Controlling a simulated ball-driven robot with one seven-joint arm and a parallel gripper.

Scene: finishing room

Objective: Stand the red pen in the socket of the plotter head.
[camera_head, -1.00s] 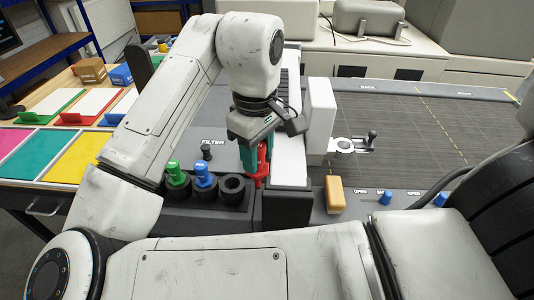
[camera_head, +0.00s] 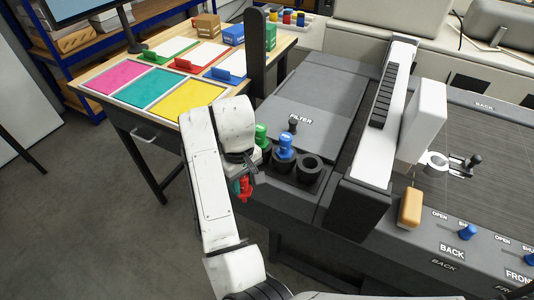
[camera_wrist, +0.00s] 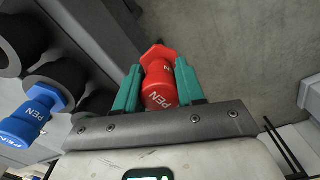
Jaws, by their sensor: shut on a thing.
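The red pen (camera_wrist: 160,85) is held between the two green fingers of my gripper (camera_wrist: 157,88) in the wrist view. In the head view the red pen (camera_head: 244,187) shows below my wrist, left of the pen rack and above the grey floor; my gripper's fingers are mostly hidden there by the arm. The plotter head is the tall white block (camera_head: 424,120) on the dark bar. Beside it a white ring-shaped socket (camera_head: 436,163) sits over the grey bed and looks empty. A black lever (camera_head: 472,161) is at the ring's right.
The rack holds a green pen (camera_head: 262,134), a blue pen (camera_head: 286,147) and an empty black holder (camera_head: 309,166). An orange block (camera_head: 410,208) and blue knobs (camera_head: 467,231) line the plotter's front. A table (camera_head: 270,60) with colored sheets stands behind.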

